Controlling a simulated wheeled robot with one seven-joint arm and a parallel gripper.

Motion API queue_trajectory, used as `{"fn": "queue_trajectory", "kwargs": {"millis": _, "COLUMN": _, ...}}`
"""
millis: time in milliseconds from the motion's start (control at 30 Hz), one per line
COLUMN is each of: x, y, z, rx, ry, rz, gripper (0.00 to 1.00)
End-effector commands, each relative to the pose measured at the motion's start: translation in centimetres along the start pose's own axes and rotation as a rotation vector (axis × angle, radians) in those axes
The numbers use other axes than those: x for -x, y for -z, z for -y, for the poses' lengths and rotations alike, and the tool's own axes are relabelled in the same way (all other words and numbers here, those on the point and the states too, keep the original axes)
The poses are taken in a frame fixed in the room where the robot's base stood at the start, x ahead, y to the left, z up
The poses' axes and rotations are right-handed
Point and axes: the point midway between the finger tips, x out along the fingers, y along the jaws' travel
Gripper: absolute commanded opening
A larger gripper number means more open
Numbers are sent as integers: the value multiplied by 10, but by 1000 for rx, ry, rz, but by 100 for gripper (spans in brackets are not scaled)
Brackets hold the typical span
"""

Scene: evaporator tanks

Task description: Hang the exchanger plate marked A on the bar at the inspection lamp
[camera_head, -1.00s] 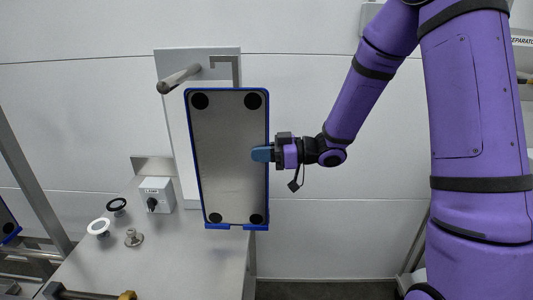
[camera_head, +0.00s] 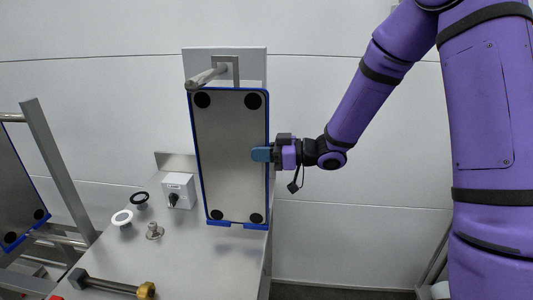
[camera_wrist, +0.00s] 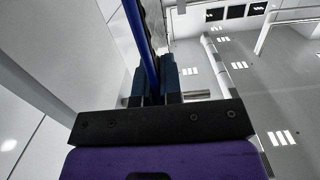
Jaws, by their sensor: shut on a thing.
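A grey exchanger plate (camera_head: 230,180) with a blue rim and black round corner spots hangs upright from my gripper (camera_head: 262,154). My gripper is shut on its right edge, about mid-height. No letter shows on the face turned to the head camera. The wrist view shows the blue rim (camera_wrist: 140,40) between the fingers of my gripper (camera_wrist: 155,85). A bar (camera_head: 205,77) sticks out from a bracket on an upright panel (camera_head: 225,58), just above and behind the plate's top edge. I cannot tell if plate and bar touch.
A steel bench (camera_head: 185,255) below carries a switch box (camera_head: 178,190), a white ring (camera_head: 122,217), a black ring (camera_head: 140,198), a small metal fitting (camera_head: 155,231) and a brass-ended rod (camera_head: 145,290). Another blue-rimmed plate (camera_head: 20,200) hangs in a frame at left.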

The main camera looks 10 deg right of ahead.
Motion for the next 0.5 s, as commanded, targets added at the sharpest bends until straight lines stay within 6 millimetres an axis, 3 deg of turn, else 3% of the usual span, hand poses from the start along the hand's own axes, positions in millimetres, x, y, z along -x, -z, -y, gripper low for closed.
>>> {"fn": "queue_trajectory", "kwargs": {"millis": 500, "x": -31, "y": 3, "z": 0, "rx": 1, "ry": 1, "rz": -3, "gripper": 0}}
